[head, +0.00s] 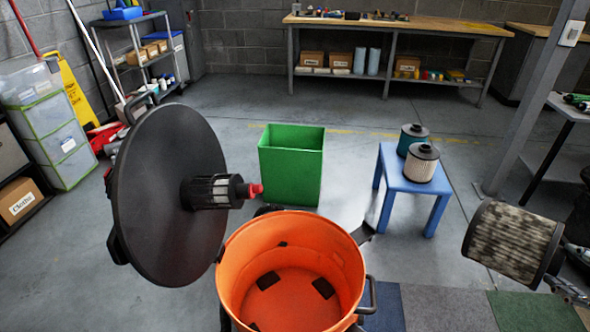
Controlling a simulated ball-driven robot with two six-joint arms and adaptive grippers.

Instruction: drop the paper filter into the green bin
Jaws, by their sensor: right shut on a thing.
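The paper filter (508,243) is a pleated cylinder with dark end rims, grey-brown and dirty. It is at the right side of the head view, lying tilted on its side in my right gripper (562,271). That gripper is shut on its right end, and part of the jaws is cut by the frame edge. The green bin (291,176) is an open-topped box standing on the floor near the middle. The filter is to the right of the bin and well apart from it. My left gripper is not in view.
An open orange drum (242,262) stands in front of the bin. Its black round lid (150,190), with a caged part, stands up at left. A blue stool (396,181) bearing a teal filter (412,139) and a cream filter (422,163) stands between the bin and my right gripper.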

